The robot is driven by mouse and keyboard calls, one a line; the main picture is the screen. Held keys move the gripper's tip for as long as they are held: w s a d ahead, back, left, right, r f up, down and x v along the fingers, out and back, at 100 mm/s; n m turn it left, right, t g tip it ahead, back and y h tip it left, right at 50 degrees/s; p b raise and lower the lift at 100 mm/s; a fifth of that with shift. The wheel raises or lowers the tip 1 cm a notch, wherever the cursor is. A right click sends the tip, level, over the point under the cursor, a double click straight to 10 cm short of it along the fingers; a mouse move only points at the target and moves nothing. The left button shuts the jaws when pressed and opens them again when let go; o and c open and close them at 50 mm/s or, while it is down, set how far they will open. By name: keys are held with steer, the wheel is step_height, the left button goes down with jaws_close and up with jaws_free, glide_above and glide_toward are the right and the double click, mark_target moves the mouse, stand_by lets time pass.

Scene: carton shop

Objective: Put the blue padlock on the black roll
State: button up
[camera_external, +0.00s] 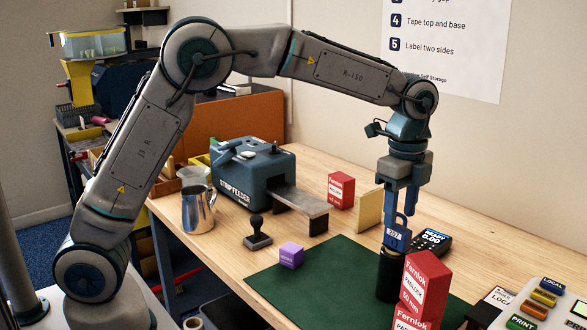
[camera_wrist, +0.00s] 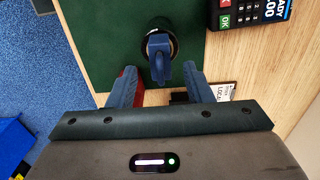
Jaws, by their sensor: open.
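The blue padlock (camera_external: 397,239) stands upright, shackle up, on top of the black roll (camera_external: 387,277). In the wrist view the padlock (camera_wrist: 159,45) sits over the round dark end of the roll (camera_wrist: 147,28). My gripper (camera_external: 399,205) is directly above, pointing down, at the height of the shackle. In the wrist view my gripper (camera_wrist: 162,80) has its fingers spread wide, with a gap on both sides of the padlock. The lower part of the roll is partly hidden by red boxes.
The roll stands on a green mat (camera_external: 318,272). Stacked red boxes (camera_external: 423,285) stand close in front of it. A card reader (camera_external: 431,242) is just right.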

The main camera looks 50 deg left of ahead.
step_height(320, 180, up, 7)
steer(key=shift+f, duration=0.1)
steer(key=shift+a, duration=0.15)
steer(key=s+a+r+n+t, duration=0.15)
steer(key=s+a+n, duration=0.35)
steer(key=a, duration=0.5)
steer(key=s+a+f+n+t, duration=0.1)
steer(key=s+a+f+n, duration=0.2)
steer(key=s+a+n, duration=0.3)
steer(key=s+a+f+n, duration=0.4)
steer(key=s+a+n, duration=0.3)
steer(key=s, duration=0.8)
steer(key=shift+a+f+t, duration=0.15)
steer(key=shift+a+t, duration=0.2)
steer(key=shift+a, duration=0.05)
